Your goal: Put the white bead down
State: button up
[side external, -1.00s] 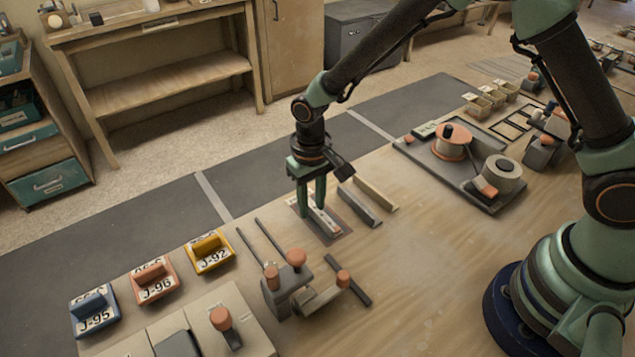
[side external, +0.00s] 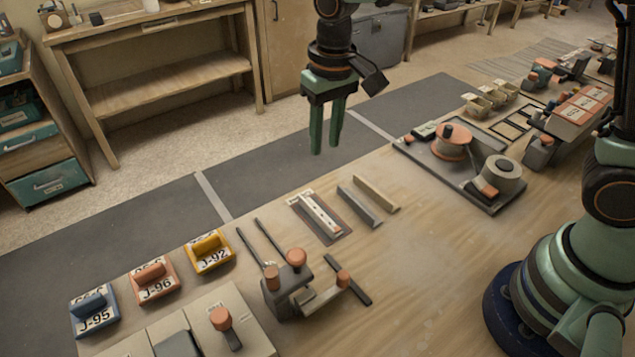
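The white bead (side external: 319,214) is a thin pale strip with a small orange mark near its front end. It lies flat on a dark grey mat (side external: 336,239) with a label at its back edge, near the middle of the bench. My gripper (side external: 325,149) hangs in the air above and behind the mat, clear of the bead. Its two green fingers point down with a gap between them, and nothing shows in the gap.
A grey strip (side external: 360,207) and a beige strip (side external: 376,193) lie right of the mat. A clamp-like tool with orange knobs (side external: 297,257) stands in front. Blue, orange and yellow tagged blocks (side external: 208,252) stand left. A reel fixture (side external: 455,150) is at right.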

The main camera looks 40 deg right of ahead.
jog(key=s+d+r+t, duration=0.2)
jog(key=s+d+r, duration=0.2)
jog(key=d, duration=0.3)
jog(key=s+d+r+t, duration=0.2)
jog(key=s+d+r, duration=0.2)
jog(key=s+d, duration=0.3)
jog(key=shift+r+t, duration=0.3)
jog(key=shift+t, duration=0.1)
dwell(0.5)
